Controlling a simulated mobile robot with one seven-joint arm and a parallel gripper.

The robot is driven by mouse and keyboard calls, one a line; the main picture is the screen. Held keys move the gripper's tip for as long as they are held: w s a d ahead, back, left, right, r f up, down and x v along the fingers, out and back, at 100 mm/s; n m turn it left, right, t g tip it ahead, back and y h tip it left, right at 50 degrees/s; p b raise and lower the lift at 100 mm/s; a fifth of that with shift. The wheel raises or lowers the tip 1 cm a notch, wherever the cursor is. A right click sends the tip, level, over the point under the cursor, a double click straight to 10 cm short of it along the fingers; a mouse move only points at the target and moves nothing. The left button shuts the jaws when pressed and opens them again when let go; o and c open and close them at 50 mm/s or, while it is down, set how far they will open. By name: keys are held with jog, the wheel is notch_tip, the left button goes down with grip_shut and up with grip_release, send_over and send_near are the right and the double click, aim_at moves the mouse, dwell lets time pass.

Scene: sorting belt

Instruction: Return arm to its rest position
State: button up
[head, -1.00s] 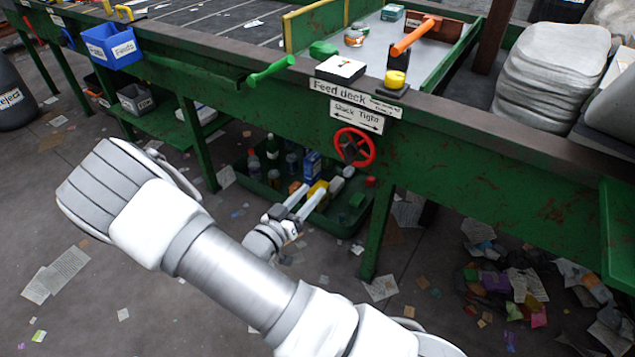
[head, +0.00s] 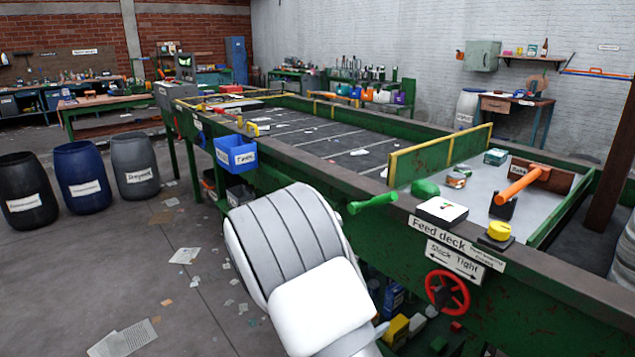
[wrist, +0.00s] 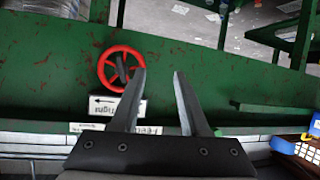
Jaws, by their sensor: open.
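My gripper (wrist: 161,100) shows in the wrist view with its two fingers apart and nothing between them. It faces the green side of the sorting belt frame (wrist: 200,65). The red handwheel (wrist: 104,69) is beyond the left finger in that view, and the label plate under it appears upside down. In the head view my arm's large white links fill the lower middle, in front of the belt's near side. The gripper itself is not visible there. The red handwheel (head: 447,291) is to the right of my arm, below the "Feed deck" sign (head: 436,239).
A blue bin (head: 236,153) hangs on the belt's near edge. Several barrels (head: 84,188) stand at left. Floor at lower left is mostly open, with scattered papers.

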jog(key=s+a+r+n+g+y, duration=0.1)
jog(key=s+a+r+n+y, duration=0.1)
jog(key=a+r+y, duration=0.45)
jog(key=s+a+r+n+y, duration=0.15)
jog(key=r+y, duration=0.25)
jog(key=r, duration=0.5)
jog(key=s+d+r+n+g+h, duration=0.1)
jog(key=s+d+r, duration=0.2)
jog(key=s, duration=0.4)
jog(key=s+d+r+n+g, duration=0.1)
jog(key=s+d+r+n, duration=0.15)
jog(key=s, duration=0.45)
jog(key=s+d+r+n+g+h, duration=0.1)
jog(key=s+d+r, duration=0.2)
jog(key=s, duration=0.5)
notch_tip(320, 180, up, 16)
jog(key=p, duration=1.6)
jog(key=shift+s+d, duration=0.25)
jog(key=shift+s, duration=0.1)
jog(key=shift+f, duration=0.1)
